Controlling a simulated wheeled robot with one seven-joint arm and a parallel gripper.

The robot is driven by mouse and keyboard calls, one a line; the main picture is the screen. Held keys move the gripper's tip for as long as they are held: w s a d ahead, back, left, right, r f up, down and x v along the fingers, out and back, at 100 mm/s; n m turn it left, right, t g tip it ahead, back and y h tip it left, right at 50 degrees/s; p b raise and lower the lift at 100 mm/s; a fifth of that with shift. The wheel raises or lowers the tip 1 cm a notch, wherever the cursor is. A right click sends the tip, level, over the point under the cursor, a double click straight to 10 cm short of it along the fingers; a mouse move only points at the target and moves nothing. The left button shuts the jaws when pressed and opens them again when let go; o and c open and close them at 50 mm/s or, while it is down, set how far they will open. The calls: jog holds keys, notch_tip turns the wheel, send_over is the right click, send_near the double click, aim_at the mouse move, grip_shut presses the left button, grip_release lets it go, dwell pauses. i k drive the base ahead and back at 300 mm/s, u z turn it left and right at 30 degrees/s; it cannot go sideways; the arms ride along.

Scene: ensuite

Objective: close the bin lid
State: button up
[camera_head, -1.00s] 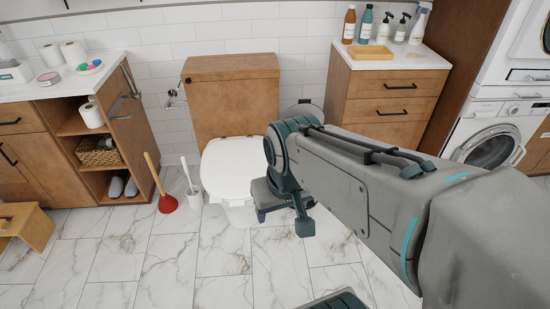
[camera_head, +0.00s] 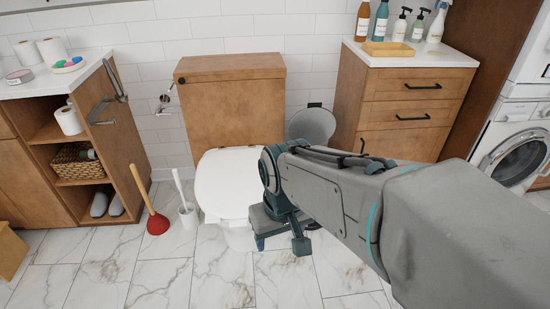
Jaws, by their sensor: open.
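The bin lid (camera_head: 312,126) is a round grey disc standing raised between the toilet and the right cabinet, in front of the tiled wall. The bin's body below it is mostly hidden behind my arm. My gripper (camera_head: 281,242) points downward in front of the toilet's right side, lower and nearer to the camera than the lid. It is open, with nothing seen between its fingers, and appears apart from the lid.
The toilet (camera_head: 226,182) with its lid down stands left of the bin. A wooden cabinet (camera_head: 408,95) with bottles on top stands to the right. A plunger (camera_head: 157,222) and a toilet brush (camera_head: 187,213) stand left. The marble floor in front is clear.

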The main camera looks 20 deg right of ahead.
aim_at(315, 125)
jog(key=u, duration=0.05)
jog(key=k, duration=0.35)
jog(key=z, duration=1.1)
jog(key=i, duration=1.9)
jog(key=u, duration=0.55)
